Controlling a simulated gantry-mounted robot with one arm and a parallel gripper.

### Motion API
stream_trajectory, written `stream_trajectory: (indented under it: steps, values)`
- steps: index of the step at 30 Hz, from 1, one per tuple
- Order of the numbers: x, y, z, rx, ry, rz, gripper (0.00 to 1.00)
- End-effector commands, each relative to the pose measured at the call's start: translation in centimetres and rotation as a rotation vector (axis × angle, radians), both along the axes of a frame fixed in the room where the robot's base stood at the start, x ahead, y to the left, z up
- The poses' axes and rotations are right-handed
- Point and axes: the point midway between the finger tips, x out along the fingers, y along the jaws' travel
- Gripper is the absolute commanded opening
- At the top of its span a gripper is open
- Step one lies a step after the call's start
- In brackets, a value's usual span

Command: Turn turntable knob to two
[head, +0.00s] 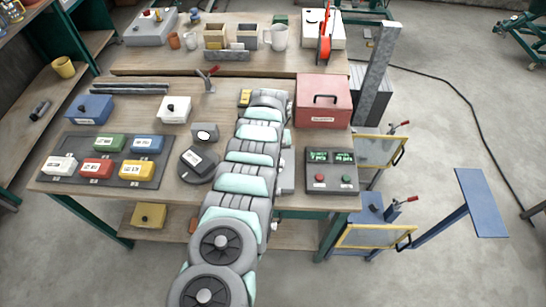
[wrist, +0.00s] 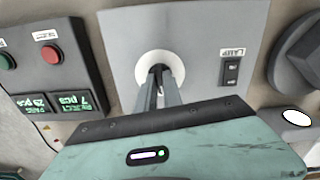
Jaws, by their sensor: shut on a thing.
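In the wrist view a grey control panel (wrist: 120,45) carries a round white dial (wrist: 141,67). My gripper (wrist: 159,88) reaches down to the middle of this dial, its two fingers close together and shut on the knob there. The fingers hide the knob, so its pointer and any numbers cannot be read. In the head view my arm covers most of the panel (head: 287,180), and my gripper is hidden.
A lamp switch (wrist: 231,70) sits on the panel beside the dial. A button box (head: 331,172) with displays stands to the right of my arm. A red case (head: 323,105) stands behind it. Several coloured boxes sit on a dark mat (head: 155,182) at the left.

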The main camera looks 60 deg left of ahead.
Motion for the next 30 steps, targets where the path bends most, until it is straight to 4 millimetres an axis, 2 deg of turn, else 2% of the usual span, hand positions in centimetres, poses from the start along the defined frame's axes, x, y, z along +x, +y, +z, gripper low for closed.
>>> stream_trajectory:
  steps: [10,25,26,30]
  values:
    - [0.01,-0.04,-0.1,0.0,0.001,-0.132,0.0]
    - [0.0,-0.05,-0.12,-0.001,0.0,-0.15,0.0]
    - [0.0,-0.05,-0.13,-0.001,0.0,-0.15,0.12]
    - [0.0,-0.03,-0.09,0.0,0.0,-0.15,0.24]
